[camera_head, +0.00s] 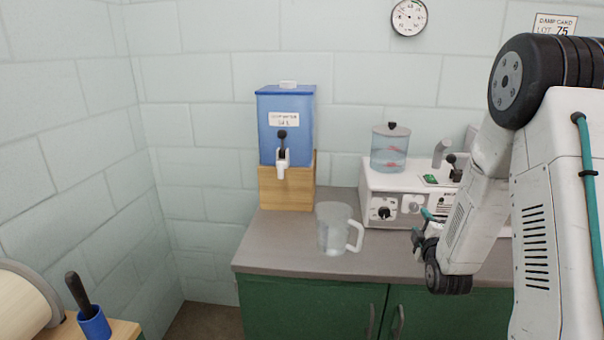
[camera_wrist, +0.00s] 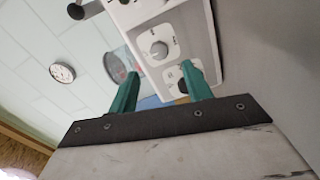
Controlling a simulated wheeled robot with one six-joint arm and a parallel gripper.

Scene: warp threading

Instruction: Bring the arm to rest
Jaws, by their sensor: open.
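My arm stands at the right in the head view, folded down over the counter's front edge. My gripper (camera_head: 422,226) shows its teal fingers at the counter, partly hidden by my own arm. In the wrist view my gripper (camera_wrist: 160,88) has its two teal fingers spread apart, with nothing between them. Beyond the fingers is the front of the white machine (camera_wrist: 160,45) with its knobs. The same white machine (camera_head: 375,187) stands behind my gripper in the head view.
A clear jug (camera_head: 333,230) stands on the grey counter (camera_head: 275,245), left of my gripper. A blue dispenser (camera_head: 285,110) with a tap sits on a wooden stand (camera_head: 285,190). A clear lidded vessel (camera_head: 390,150) tops the machine. A blue cup (camera_head: 94,322) holds a dark handle at lower left.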

